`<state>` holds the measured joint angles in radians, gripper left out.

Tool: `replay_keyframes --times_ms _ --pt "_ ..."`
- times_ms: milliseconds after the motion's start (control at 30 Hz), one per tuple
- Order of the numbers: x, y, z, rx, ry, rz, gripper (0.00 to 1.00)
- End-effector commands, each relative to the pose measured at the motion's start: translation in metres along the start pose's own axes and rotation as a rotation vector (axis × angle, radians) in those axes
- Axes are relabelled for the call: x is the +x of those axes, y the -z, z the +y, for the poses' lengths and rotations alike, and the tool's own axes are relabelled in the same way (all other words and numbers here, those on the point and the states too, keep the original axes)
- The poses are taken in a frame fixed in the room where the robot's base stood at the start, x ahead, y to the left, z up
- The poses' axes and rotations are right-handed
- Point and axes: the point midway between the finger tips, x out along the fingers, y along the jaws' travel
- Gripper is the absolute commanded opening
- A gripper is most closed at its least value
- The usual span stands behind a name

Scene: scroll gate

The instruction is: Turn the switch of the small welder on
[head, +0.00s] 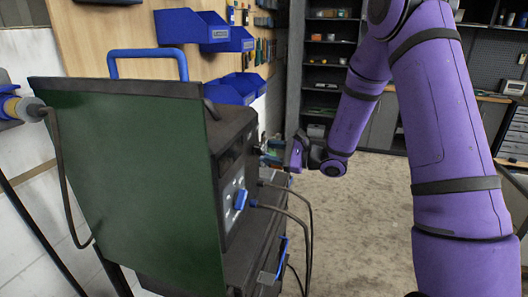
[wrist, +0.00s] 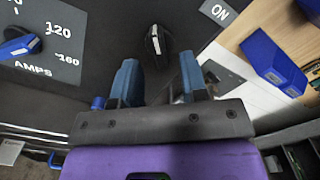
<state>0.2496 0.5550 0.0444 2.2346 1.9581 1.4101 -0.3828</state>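The small welder (head: 232,140) is a dark box behind a green panel in the head view. Its front carries a blue knob (head: 240,199), which also shows beside the AMPS scale in the wrist view (wrist: 20,46). The switch (wrist: 156,44) is a small black piece with a pale stripe in the wrist view. The ON label (wrist: 220,12) lies up and right of it. My gripper (wrist: 158,72) is open, its two blue fingers apart, with the switch ahead of the gap between them. No contact shows. In the head view my gripper (head: 268,153) is beside the welder's front, partly hidden.
The green panel (head: 140,185) hides much of the welder's near side. Cables (head: 305,215) hang from its front. Blue bins (head: 190,26) are on the wooden wall panel. The floor (head: 365,210) right of the welder is open. Shelves (head: 330,50) stand at the back.

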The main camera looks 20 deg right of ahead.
Motion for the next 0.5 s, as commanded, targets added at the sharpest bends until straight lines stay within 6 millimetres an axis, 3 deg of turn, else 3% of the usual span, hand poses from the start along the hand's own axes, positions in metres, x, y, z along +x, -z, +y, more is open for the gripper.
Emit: replay_keyframes --times_ms 200,500 --pt "0.024 0.0 0.0 0.001 -0.001 -0.001 0.4" --pt "0.029 0.0 0.0 0.001 -0.001 0.0 0.4"
